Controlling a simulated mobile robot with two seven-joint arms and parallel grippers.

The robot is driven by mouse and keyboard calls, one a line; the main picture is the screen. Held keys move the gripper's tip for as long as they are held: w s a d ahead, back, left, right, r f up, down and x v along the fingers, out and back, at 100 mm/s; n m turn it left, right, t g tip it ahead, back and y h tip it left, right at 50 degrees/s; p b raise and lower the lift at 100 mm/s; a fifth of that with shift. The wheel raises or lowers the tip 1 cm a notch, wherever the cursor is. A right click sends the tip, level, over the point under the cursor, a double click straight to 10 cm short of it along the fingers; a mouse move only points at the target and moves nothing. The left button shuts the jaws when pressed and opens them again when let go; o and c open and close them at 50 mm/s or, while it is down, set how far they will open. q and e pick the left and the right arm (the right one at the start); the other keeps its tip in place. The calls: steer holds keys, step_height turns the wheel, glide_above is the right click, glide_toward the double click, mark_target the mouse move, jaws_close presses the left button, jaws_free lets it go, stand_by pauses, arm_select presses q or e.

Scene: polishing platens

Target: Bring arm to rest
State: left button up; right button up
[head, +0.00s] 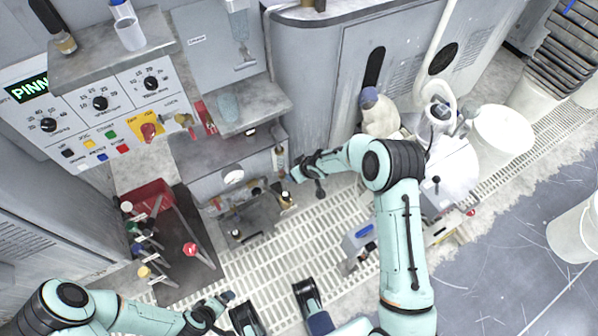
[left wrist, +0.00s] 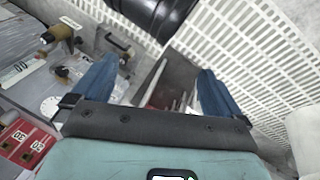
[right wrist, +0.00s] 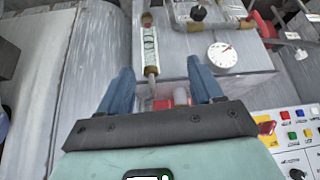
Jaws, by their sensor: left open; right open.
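My right arm reaches up from the bottom right of the head view and bends left. Its gripper (head: 300,175) hangs in front of the grey machine, above the slatted floor. In the right wrist view the blue fingers of this gripper (right wrist: 160,82) are apart, with nothing held between them. My left arm lies low along the bottom left of the head view. Its gripper (head: 228,296) is over the slatted floor near the dark tray. In the left wrist view its blue fingers (left wrist: 155,88) stand wide apart and hold nothing.
A control panel (head: 93,100) with knobs and buttons is at the left. Below it, a dark tray (head: 178,285) holds several coloured-handled tools. A gauge (right wrist: 222,55) and sight tube (right wrist: 150,48) face the right gripper. White buckets (head: 503,135) stand at right. The slatted floor (head: 330,220) has clear room.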

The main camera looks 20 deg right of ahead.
stand_by(0.6)
steer(key=s+a+f+m+g+y, duration=0.15)
steer(key=s+a+f, duration=0.3)
steer(key=s, duration=0.45)
steer(key=s+a+f+m+g+y, duration=0.1)
steer(key=s+a+f+m+g, duration=0.3)
steer(key=s, duration=0.6)
arm_select(q)
steer(key=s+d+g+h, duration=0.1)
steer(key=s+d+g, duration=0.15)
steer(key=s, duration=0.45)
arm_select(e)
steer(key=s+a+f+m, duration=0.1)
steer(key=s+a+m, duration=0.1)
steer(key=s, duration=1.5)
arm_select(q)
step_height(320, 180, up, 14)
steer(key=s+d+g+p, duration=0.1)
steer(key=p, duration=1.4)
steer(key=shift+d+r+m, duration=0.15)
steer(key=shift+d+m, duration=0.15)
steer(key=shift+m, duration=0.1)
arm_select(e)
step_height(320, 180, up, 14)
steer(key=g, duration=0.1)
steer(key=shift+s+a+n, duration=0.25)
steer(key=shift+n, duration=0.2)
